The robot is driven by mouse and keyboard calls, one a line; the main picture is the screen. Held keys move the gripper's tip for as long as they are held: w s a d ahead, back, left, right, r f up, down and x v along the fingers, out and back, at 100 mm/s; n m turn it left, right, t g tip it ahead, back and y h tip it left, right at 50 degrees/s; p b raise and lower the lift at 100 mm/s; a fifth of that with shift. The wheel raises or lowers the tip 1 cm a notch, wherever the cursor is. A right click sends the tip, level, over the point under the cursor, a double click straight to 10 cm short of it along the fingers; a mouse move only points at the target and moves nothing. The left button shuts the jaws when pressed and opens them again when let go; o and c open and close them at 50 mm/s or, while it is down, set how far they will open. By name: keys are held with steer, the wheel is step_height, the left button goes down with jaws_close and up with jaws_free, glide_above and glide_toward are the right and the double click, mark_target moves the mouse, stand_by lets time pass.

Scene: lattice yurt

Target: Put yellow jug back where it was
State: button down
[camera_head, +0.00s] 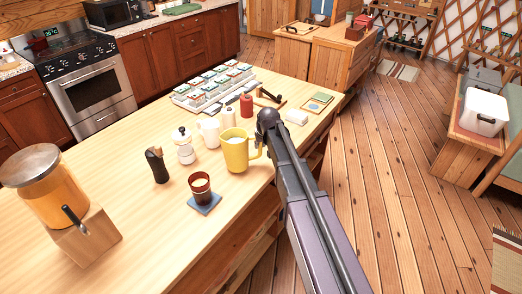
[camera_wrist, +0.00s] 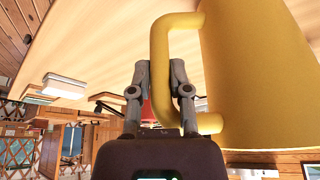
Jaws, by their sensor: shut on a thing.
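The yellow jug (camera_head: 235,152) is upright at the right front part of the wooden counter, its handle toward my arm. I cannot tell whether its base touches the counter. In the wrist view the jug (camera_wrist: 255,75) fills the right side. My gripper (camera_wrist: 159,68) is shut on its handle, with one finger on each side. In the head view my arm mostly hides the gripper.

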steer(key=shift+f, duration=0.55)
steer(key=shift+f+b, duration=0.15)
steer(key=shift+b, duration=0.25)
steer(key=c, duration=0.6)
jaws_free()
steer(key=shift+r, duration=0.2)
steer(key=p+v, duration=1.1)
steer(key=v, duration=0.1)
stand_by(0.3)
steer(key=s+d+m+g, duration=0.1)
steer(key=s+d, duration=0.3)
steer(key=s, duration=0.3)
steer(key=s+d+f+m+g+h, duration=0.1)
steer(key=s+d, duration=0.3)
steer(key=s, duration=0.4)
steer(key=s+d+m+g, duration=0.1)
steer(key=s+d+g, duration=0.1)
steer(key=s+d, duration=0.2)
steer(key=shift+s+d+f+m+h, duration=0.1)
steer(key=shift+s+m+h, duration=0.05)
steer(key=shift+s, duration=0.7)
steer(key=shift+s+d+f+m+h, duration=0.1)
steer(key=shift+s+m+h, duration=0.05)
steer(key=shift+s, duration=0.7)
